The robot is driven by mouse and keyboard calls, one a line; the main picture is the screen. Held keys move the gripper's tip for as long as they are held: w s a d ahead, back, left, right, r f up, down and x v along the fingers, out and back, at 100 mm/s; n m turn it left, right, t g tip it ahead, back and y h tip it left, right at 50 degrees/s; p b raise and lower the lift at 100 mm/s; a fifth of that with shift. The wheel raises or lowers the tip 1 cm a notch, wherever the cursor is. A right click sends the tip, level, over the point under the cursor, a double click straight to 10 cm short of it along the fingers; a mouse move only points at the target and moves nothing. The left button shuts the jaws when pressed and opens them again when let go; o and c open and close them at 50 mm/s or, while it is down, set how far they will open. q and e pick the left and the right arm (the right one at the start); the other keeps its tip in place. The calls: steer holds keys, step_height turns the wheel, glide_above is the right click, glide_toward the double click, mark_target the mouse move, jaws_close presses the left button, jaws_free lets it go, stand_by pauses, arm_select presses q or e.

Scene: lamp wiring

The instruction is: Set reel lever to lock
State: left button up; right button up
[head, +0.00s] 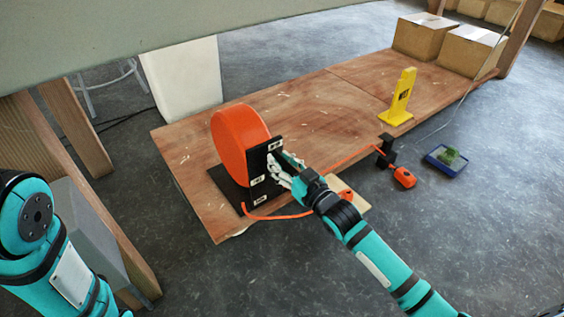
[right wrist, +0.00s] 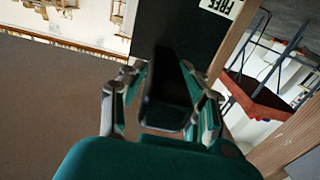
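The reel is a large orange drum (head: 237,143) on a black base, with a black upright panel (head: 262,174) on its right side. The panel carries several white labels; one reads FREE (right wrist: 221,7) in the right wrist view, and the others are too small to read. My right gripper (head: 281,172) is at the panel face. In the right wrist view its fingers (right wrist: 165,75) converge on both sides of a dark block, the reel lever (right wrist: 165,108), and appear to touch it. Which label the lever points to is unclear. My left gripper is out of view.
An orange cable runs from the reel past a black bracket (head: 386,150) to an orange connector (head: 404,177). A yellow stand (head: 400,97) and cardboard boxes (head: 424,36) are on the wooden platform (head: 320,100). A blue tray (head: 437,165) lies on the floor.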

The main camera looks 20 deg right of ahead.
jaws_close()
step_height(320, 180, down, 16)
steer(key=b, duration=0.4)
steer(key=shift+r, duration=0.25)
steer(key=shift+s, duration=0.1)
steer(key=shift+o, duration=1.2)
jaws_free()
steer(key=shift+f, duration=0.1)
steer(key=shift+o, duration=1.4)
